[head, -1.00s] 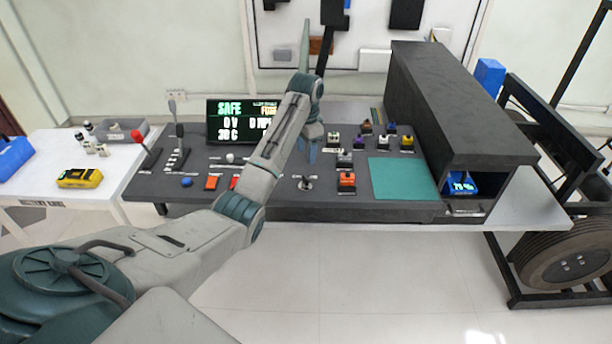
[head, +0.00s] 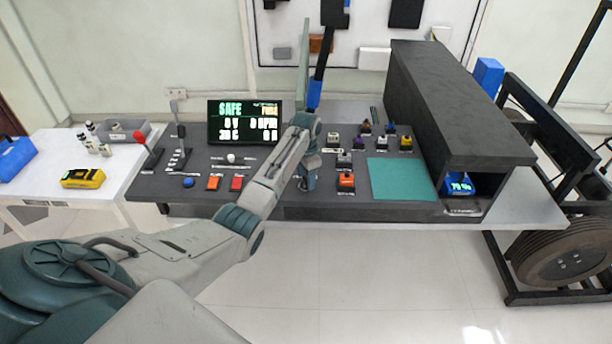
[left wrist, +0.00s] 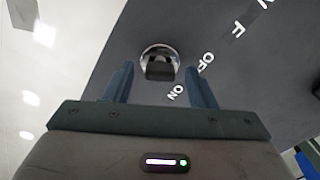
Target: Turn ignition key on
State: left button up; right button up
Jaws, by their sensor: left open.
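The ignition key switch (left wrist: 159,60) shows in the left wrist view as a dark key piece in a shiny round silver ring on the dark panel. The labels "OFF" and "ON" are printed to its right. My left gripper (left wrist: 157,78) is open, with one finger on each side of the key's near part. I cannot tell whether the fingers touch it. In the head view my left gripper (head: 305,184) points down at the panel's front part and hides most of the switch. My right gripper is in neither view.
A screen (head: 243,122) reads "SAFE". A tall black housing (head: 440,95) stands on the right. A red-topped lever (head: 146,148) is on the left.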

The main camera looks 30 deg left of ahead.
pick_arm(q)
jog(key=c, duration=1)
